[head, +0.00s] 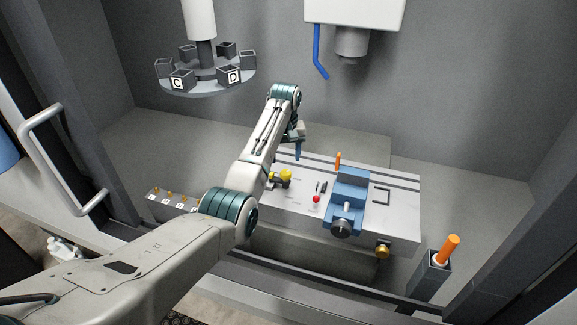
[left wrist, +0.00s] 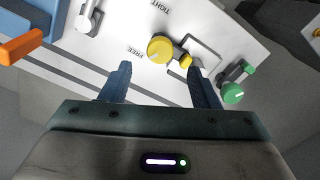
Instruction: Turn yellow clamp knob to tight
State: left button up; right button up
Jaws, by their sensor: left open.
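The yellow clamp knob (head: 286,175) sits on the pale machine table, left of the blue vise. In the left wrist view the yellow knob (left wrist: 160,49) shows a dark mark on its round face, with a smaller yellow part beside it. The printed words FREE (left wrist: 136,50) and TIGHT (left wrist: 161,5) lie near it on the table. My left gripper (head: 298,149) hangs above the table, behind the knob in the head view. In the left wrist view its blue fingers (left wrist: 159,82) are spread wide with nothing between them, and the knob lies beyond the tips. My right gripper is not in view.
A green knob (left wrist: 234,93) stands close to one finger in the wrist view. The blue vise (head: 350,187), a red-tipped lever (head: 316,198) and an upright orange handle (head: 338,160) are on the table. A tool carousel (head: 205,80) hangs at upper left.

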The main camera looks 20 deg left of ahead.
aim_at(286, 172)
pick_arm(q)
notch_tip(286, 172, down, 5)
jog(key=shift+f+p, duration=0.1)
jog(key=shift+p, duration=0.65)
jog(key=shift+f, duration=0.5)
jog(key=shift+c, duration=0.5)
jog(key=c, duration=0.9)
